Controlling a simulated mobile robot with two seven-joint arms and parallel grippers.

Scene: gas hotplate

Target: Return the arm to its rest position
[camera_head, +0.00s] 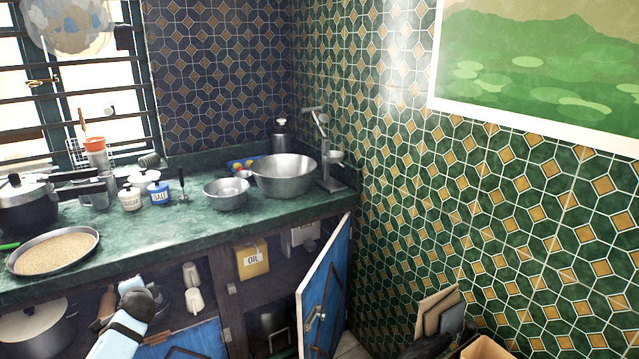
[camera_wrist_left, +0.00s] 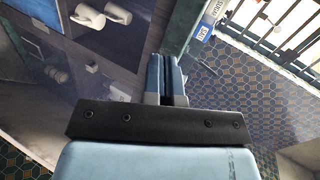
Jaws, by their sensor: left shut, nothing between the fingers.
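My left arm (camera_head: 122,325) comes up from the bottom left in the head view, light blue with black joints. It is in front of the open lower cabinet, below the green counter edge. In the left wrist view my left gripper (camera_wrist_left: 166,80) has its two blue fingers together, with nothing between them. In the head view the fingers are too small and overlapped to read clearly. My right arm and gripper are in neither view.
A blue cabinet door (camera_head: 325,285) stands open to the right of the arm. The green counter (camera_head: 170,222) above holds a pan of grain (camera_head: 52,252), jars and metal bowls (camera_head: 285,176). The cabinet holds a yellow oil container (camera_head: 252,260) and white mugs (camera_head: 193,288).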

